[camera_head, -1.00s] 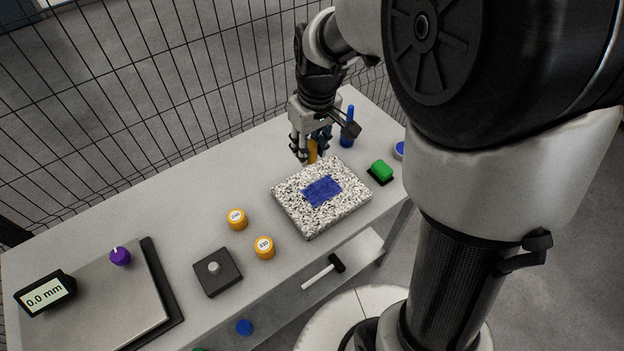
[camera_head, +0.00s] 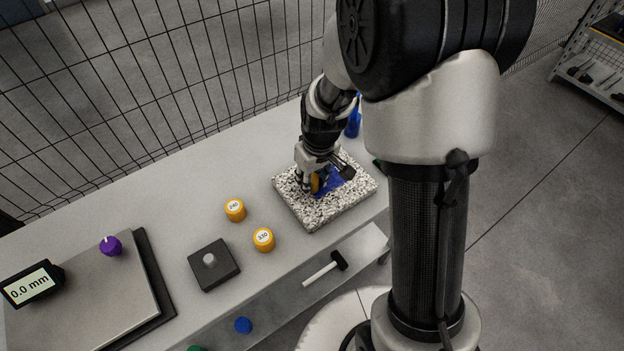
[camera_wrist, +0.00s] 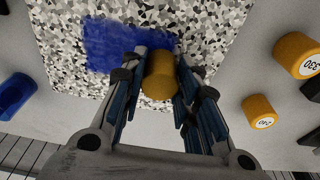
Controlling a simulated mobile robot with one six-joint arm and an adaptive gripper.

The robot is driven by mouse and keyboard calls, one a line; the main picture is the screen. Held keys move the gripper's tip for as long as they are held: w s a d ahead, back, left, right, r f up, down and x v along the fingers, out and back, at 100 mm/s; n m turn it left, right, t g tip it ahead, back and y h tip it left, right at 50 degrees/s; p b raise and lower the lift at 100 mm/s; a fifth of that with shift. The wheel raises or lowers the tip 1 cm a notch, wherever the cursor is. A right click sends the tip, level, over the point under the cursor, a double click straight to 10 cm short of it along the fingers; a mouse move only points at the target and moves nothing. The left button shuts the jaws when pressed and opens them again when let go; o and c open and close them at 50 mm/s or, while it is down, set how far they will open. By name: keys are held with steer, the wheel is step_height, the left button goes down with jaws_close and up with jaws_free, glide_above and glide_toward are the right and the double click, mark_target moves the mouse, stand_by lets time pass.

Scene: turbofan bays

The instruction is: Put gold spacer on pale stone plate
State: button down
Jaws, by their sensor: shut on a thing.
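The gold spacer (camera_wrist: 160,74) is a short gold cylinder between the fingers of my gripper (camera_wrist: 158,85) in the wrist view. My gripper (camera_head: 317,187) is shut on it. The pale stone plate (camera_head: 300,213) is a thick speckled black-and-white slab with a blue patch (camera_head: 329,182) on top. In the head view the spacer (camera_head: 315,184) is over the plate, by the left edge of the blue patch. The plate also shows beneath the spacer in the wrist view (camera_wrist: 205,25). I cannot tell whether the spacer touches the plate.
Two other gold cylinders, marked 240 (camera_head: 235,210) and 330 (camera_head: 264,240), stand left of the plate. A dark block with a knob (camera_head: 214,264), a purple knob (camera_head: 111,246) and a 0.0 mm display (camera_head: 32,284) are further left. A blue bottle (camera_head: 353,122) stands behind.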

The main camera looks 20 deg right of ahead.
steer(key=shift+r, duration=0.15)
steer(key=shift+f, duration=0.25)
steer(key=c, duration=1.2)
jaws_free()
steer(key=s+r+m+t+p, duration=0.15)
steer(key=s+r, duration=0.25)
steer(key=r, duration=0.6)
steer(key=s+r+p, duration=0.2)
steer(key=s+r, duration=0.2)
steer(key=r, duration=0.7)
steer(key=s+r, duration=0.1)
steer(key=s, duration=0.3)
steer(key=s+r+m+t, duration=0.1)
steer(key=s+r, duration=0.1)
steer(key=s, duration=0.3)
steer(key=s+r+m, duration=0.1)
steer(key=s+r, duration=0.1)
steer(key=s, duration=0.2)
steer(key=shift+s+t, duration=0.25)
